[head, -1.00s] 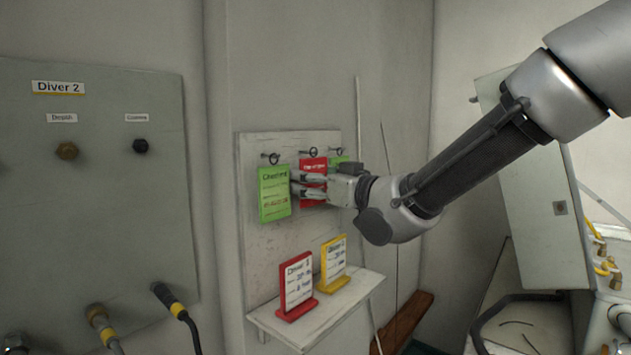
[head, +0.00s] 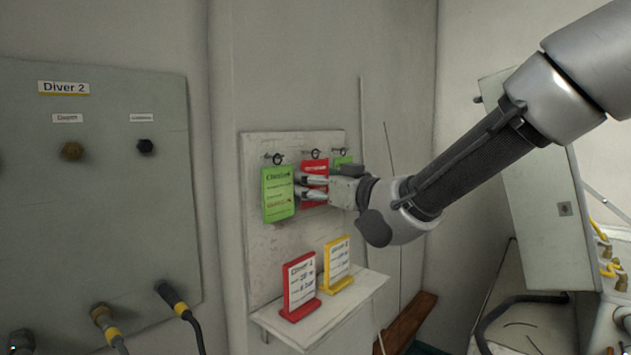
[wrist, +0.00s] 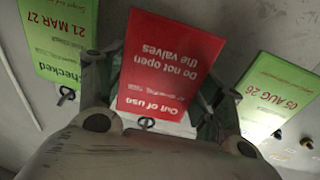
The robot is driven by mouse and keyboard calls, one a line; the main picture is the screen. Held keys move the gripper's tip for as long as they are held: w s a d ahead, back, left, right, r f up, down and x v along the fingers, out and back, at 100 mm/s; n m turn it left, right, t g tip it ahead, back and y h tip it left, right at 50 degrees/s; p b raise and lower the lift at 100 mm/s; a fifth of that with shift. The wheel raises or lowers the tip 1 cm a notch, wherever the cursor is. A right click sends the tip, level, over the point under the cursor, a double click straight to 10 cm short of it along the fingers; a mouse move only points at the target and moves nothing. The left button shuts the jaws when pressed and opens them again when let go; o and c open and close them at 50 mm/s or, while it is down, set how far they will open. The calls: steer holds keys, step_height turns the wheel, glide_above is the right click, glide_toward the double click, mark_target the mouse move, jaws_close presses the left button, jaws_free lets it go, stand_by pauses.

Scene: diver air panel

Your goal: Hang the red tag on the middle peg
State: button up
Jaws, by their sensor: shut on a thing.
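The red tag (head: 313,170), printed "Out of use, Do not open the valves", is upright at the middle of the peg board (head: 262,268). My gripper (head: 300,186) is shut on it, the fingers partly covering it in the head view. In the wrist view the red tag (wrist: 168,62) appears upside down between the two fingers. The middle peg (head: 315,154) is right at the tag's top edge, and it also shows in the wrist view (wrist: 147,123). I cannot tell whether the peg passes through the tag's hole.
A green tag (head: 278,195) hangs on the left peg (head: 273,158). Another green tag (head: 342,160) hangs at the right, partly hidden by my gripper. Below, a shelf (head: 352,300) holds a red sign (head: 300,283) and a yellow sign (head: 337,262).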

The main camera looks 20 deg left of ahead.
steer(key=o, duration=0.9)
